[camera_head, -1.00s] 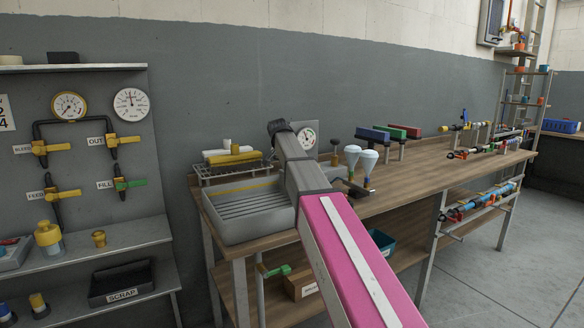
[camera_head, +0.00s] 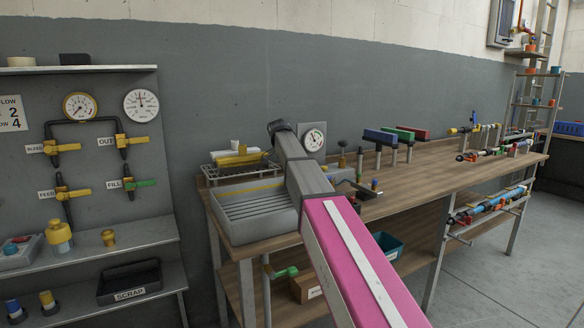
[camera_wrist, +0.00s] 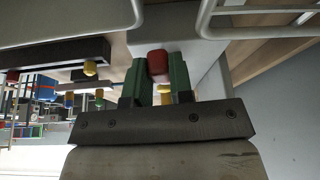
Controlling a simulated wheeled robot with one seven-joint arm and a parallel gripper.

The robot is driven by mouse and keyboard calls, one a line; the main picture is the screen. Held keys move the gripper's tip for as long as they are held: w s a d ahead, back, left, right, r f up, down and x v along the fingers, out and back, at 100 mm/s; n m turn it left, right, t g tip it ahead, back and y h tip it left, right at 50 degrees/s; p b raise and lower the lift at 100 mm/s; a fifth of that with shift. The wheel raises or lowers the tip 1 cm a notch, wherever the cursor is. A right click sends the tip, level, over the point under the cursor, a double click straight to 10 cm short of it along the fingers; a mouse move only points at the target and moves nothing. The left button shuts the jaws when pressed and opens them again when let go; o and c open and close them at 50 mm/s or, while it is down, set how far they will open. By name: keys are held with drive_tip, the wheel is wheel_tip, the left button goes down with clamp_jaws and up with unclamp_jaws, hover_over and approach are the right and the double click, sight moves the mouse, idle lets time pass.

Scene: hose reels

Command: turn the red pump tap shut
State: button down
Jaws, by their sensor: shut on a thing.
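A small red block-shaped piece, which looks like the red pump tap (camera_wrist: 157,63), shows in the wrist view between the two green fingers of my gripper (camera_wrist: 159,76). The fingers are shut on it, one on each side. Its lower part and stem are hidden, so I cannot tell how far it is turned. In the head view my pink and grey arm reaches over the bench and hides both the gripper and the tap.
A grey ribbed tray (camera_head: 255,212) stands on the wooden bench (camera_head: 415,187) left of my arm. A white gauge (camera_head: 314,139) stands behind it. Blue, green and red bars (camera_head: 380,137) stand farther right. A panel with yellow valves (camera_head: 72,193) is at left.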

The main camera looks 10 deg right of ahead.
drive_tip(key=c, duration=1)
unclamp_jaws()
drive_tip(key=v, duration=1)
drive_tip(key=shift+r, duration=0.4)
drive_tip(key=shift+a, duration=0.1)
